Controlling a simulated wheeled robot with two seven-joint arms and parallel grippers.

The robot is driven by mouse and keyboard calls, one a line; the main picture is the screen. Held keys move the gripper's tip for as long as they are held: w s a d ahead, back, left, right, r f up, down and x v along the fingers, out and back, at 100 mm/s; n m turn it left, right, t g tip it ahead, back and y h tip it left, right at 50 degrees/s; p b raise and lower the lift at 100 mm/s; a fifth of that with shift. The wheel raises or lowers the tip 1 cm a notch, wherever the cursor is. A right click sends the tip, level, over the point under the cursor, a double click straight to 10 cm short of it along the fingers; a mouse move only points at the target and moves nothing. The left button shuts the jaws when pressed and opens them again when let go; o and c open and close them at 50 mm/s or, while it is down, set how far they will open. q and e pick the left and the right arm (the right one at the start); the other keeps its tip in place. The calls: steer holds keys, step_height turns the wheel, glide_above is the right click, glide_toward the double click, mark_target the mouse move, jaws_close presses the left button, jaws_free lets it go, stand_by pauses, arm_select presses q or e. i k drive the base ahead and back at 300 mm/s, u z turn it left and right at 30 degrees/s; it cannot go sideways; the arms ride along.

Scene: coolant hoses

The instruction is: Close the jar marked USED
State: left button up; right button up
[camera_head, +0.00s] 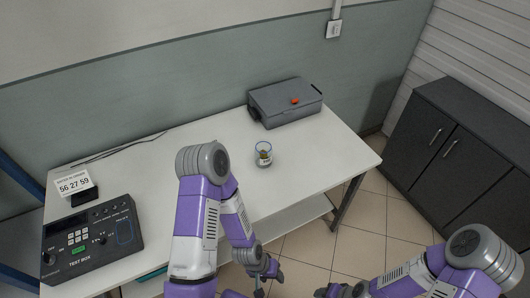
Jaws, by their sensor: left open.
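A small clear glass jar (264,155) with a blue rim stands upright on the white table, right of the middle. It looks open at the top, with something yellowish inside and a pale label on its front; the label is too small to read. No lid can be made out for certain. My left gripper (266,279) is open, low at the bottom middle of the view, in front of the table edge and well apart from the jar. My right gripper (328,292) is partly cut off at the bottom edge; its jaws are unclear.
A grey case (285,104) with a small orange-red object (295,101) on top stands behind the jar. A black test box (92,240) and a number sign (74,184) are at the left. A dark cabinet (459,150) stands at the right. The table around the jar is clear.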

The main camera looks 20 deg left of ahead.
mark_target(263, 158)
steer(key=u, duration=0.55)
steer(key=k, duration=0.4)
steer(key=u, duration=0.6)
steer(key=i, duration=0.5)
steer(key=z, duration=1.4)
steer(key=k, duration=0.4)
steer(key=u, duration=0.8)
